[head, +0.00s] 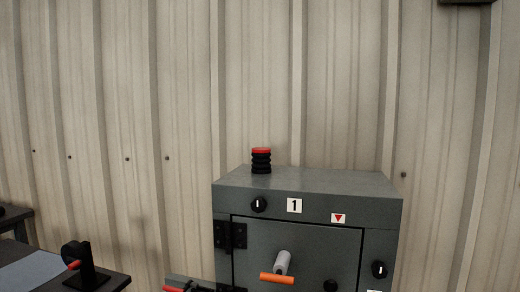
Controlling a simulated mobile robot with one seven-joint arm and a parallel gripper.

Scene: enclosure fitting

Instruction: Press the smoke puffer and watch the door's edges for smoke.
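The smoke puffer (261,161) is a black ribbed bellows with a red top. It stands upright on top of the grey enclosure, left of its middle. The enclosure door (310,248) is grey, with black hinges (230,235) at its left and a handle with an orange bar (278,278) on a grey stem. The door looks shut. Its top edge and parts of its side edges show; its lower edge is below the picture. No smoke shows along the visible edges. My gripper is not in view.
The enclosure (225,203) carries a label "1" (294,205), a red triangle label (338,218) and black knobs (259,204). A dark bench (110,284) with a black fixture (86,265) is at lower left. A corrugated wall (130,110) stands behind. Space above the puffer is clear.

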